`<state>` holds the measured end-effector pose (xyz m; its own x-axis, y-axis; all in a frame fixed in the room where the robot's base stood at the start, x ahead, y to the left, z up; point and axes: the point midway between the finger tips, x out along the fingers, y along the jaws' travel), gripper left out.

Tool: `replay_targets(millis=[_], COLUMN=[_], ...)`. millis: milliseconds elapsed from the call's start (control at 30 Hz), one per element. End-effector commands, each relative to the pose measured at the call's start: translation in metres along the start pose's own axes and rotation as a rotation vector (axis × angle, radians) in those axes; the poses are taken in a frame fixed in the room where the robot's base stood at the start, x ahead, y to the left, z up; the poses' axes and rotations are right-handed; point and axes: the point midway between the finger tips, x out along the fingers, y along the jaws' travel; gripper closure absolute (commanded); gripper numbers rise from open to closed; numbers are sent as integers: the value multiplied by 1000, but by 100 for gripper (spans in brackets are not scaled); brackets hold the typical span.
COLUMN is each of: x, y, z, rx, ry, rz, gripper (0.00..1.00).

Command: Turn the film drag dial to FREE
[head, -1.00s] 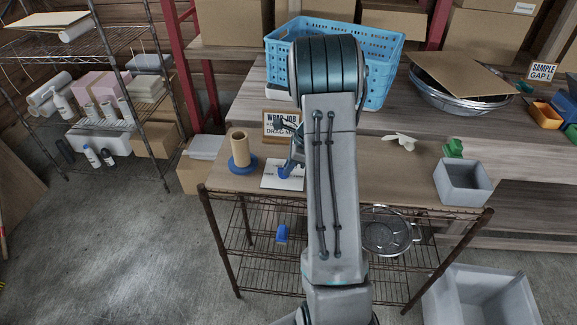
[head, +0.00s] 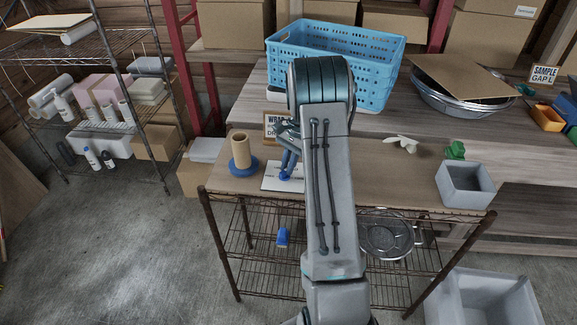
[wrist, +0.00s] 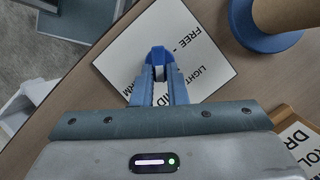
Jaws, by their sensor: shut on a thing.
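A white dial card (head: 270,181) lies on the brown table top. In the wrist view the card (wrist: 120,68) shows the printed words FREE and LIGHT, and part of a further word at its left edge. The blue dial knob (wrist: 156,56) stands over the card. My gripper (wrist: 159,76) is shut on the knob, its two blue-grey fingers on either side. In the head view my gripper (head: 286,172) points down at the card. The fingers and knob hide the card's middle, and I cannot read which mark the dial points to.
A brown film core (head: 240,148) stands on a blue round base (head: 252,168) left of the card. A job sign (head: 270,120) stands behind, partly hidden by my arm. A grey bin (head: 465,184) is at the table's right end.

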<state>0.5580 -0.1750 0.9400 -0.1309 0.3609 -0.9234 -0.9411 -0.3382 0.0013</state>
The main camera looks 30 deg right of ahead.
Motion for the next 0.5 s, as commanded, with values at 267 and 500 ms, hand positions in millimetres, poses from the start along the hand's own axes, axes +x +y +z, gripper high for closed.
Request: replay_targets(millis=[267,500], x=[-2,-2], y=[-7,-12], z=[0,2], rx=[-246,-457], ry=[7,10], rz=[95,182], gripper=[100,100])
